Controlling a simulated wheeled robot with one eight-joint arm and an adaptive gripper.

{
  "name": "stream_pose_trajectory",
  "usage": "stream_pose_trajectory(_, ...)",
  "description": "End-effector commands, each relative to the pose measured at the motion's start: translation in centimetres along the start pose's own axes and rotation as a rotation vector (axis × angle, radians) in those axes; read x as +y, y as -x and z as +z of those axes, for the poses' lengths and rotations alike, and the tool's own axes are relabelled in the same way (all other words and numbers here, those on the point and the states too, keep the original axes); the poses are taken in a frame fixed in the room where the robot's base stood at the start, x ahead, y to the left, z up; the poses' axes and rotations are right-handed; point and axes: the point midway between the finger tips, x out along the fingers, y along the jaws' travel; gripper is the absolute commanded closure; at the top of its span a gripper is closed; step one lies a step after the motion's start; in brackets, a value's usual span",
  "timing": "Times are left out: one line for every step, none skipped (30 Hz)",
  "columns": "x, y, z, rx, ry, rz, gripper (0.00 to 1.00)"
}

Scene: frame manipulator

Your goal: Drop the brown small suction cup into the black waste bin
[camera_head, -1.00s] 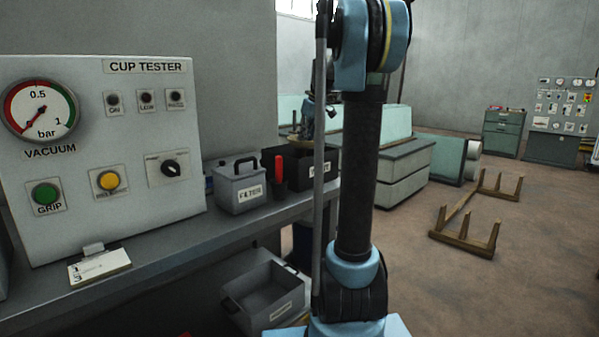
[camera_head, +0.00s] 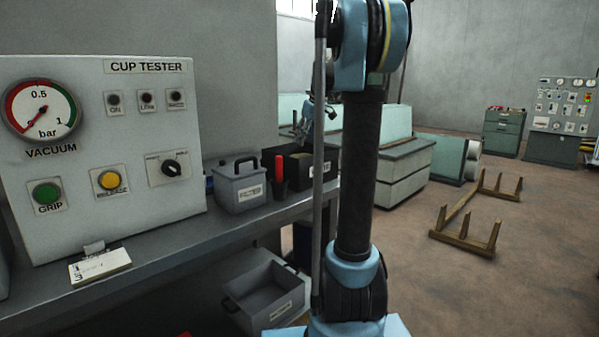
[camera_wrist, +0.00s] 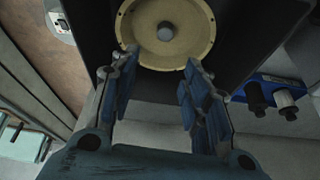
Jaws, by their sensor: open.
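The brown small suction cup (camera_wrist: 165,32) shows in the wrist view as a round tan disc with a grey knob at its middle. It lies inside the dark walls of the black waste bin (camera_wrist: 255,30), beyond my fingertips. My gripper (camera_wrist: 160,70) is open, with its blue fingers spread apart and nothing between them. In the head view my gripper (camera_head: 318,118) is above the black bin (camera_head: 322,166), which stands on the bench and bears a white label. The bin's inside and the cup cannot be made out there.
A grey handled box (camera_head: 240,188) and a red-handled item (camera_head: 279,166) stand left of the bin. The cup tester panel (camera_head: 100,150) stands on the bench (camera_head: 180,245). A grey open crate (camera_head: 262,290) is below. A blue fitting (camera_wrist: 270,90) is right of the bin.

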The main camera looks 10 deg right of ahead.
Motion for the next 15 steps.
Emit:
stream_pose_trajectory(0.0,0.4,0.0,0.0,0.0,0.0,0.57)
stream_pose_trajectory(0.0,0.7,0.0,0.0,0.0,0.0,0.57)
stream_pose_trajectory(0.0,1.2,0.0,0.0,0.0,0.0,0.57)
stream_pose_trajectory(0.0,1.6,0.0,0.0,0.0,0.0,0.57)
stream_pose_trajectory(0.0,2.1,0.0,0.0,0.0,0.0,0.57)
stream_pose_trajectory(0.0,2.9,0.1,0.0,0.0,0.0,0.57)
stream_pose_trajectory(0.0,3.4,0.1,0.0,0.0,0.0,0.57)
stream_pose_trajectory(0.0,4.0,0.1,0.0,-0.001,0.0,0.57)
stream_pose_trajectory(0.0,4.8,0.1,0.0,-0.001,0.0,0.57)
stream_pose_trajectory(0.0,5.4,0.1,0.0,-0.002,0.0,0.57)
stream_pose_trajectory(0.0,6.0,0.1,-0.001,-0.002,0.0,0.57)
stream_pose_trajectory(0.0,6.8,0.0,-0.001,-0.002,0.0,0.57)
stream_pose_trajectory(0.0,7.3,0.0,-0.001,-0.001,0.0,0.57)
stream_pose_trajectory(0.0,7.8,0.1,-0.001,-0.001,0.0,0.57)
stream_pose_trajectory(-0.1,8.5,0.1,-0.001,-0.001,-0.001,0.57)
